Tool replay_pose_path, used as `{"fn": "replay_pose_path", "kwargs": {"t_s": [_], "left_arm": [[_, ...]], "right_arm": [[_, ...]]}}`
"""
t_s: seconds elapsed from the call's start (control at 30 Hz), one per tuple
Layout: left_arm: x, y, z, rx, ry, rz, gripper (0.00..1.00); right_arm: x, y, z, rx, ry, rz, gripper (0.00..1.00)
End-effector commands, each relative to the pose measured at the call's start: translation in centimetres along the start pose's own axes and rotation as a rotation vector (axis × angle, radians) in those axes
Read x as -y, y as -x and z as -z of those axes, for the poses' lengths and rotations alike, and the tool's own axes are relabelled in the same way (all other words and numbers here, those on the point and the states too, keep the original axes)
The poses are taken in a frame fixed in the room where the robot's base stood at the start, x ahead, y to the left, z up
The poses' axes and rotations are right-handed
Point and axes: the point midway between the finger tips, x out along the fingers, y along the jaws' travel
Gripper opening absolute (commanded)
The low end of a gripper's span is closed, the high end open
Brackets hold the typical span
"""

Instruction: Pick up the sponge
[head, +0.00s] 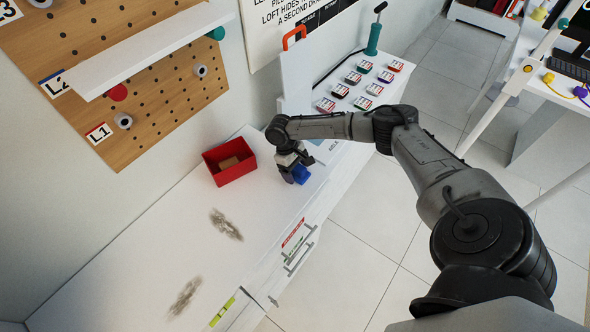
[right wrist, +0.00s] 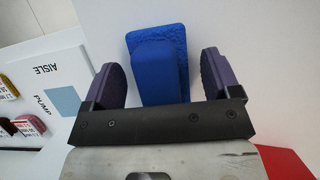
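The blue sponge (head: 301,175) is on the white counter, just right of the red bin, with part of it hidden by my right gripper (head: 291,167). In the right wrist view the sponge (right wrist: 160,65) is a wide blue pad with a narrower raised block on it. It lies between the two purple finger pads of my right gripper (right wrist: 162,80). The pads are spread, with a visible gap on each side of the sponge, so the gripper is open around it. My left gripper is not in view.
A red bin (head: 212,174) with a brown block stands close left of my right gripper. An upright white panel (head: 297,78) rises behind it. Several small boxes and a green pump (head: 374,38) stand beyond. Two dirty smudges (head: 226,225) mark the nearer counter.

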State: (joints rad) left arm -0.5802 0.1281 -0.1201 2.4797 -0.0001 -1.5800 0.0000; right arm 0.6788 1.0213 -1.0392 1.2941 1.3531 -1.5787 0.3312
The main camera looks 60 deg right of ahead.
Motion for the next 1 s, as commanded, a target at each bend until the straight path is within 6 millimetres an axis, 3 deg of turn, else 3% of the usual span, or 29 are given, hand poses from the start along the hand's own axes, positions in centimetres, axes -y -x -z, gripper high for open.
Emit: {"fn": "replay_pose_path", "kwargs": {"t_s": [0.5,0.77,1.0], "left_arm": [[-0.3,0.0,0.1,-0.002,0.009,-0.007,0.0],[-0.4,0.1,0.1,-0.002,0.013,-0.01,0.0],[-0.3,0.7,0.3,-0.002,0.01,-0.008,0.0]], "right_arm": [[0.0,0.1,0.0,-0.001,0.0,0.0,0.34],[0.0,0.2,0.0,-0.001,0.0,0.0,0.34],[-0.1,2.0,-0.8,-0.002,-0.001,0.0,0.34]]}}
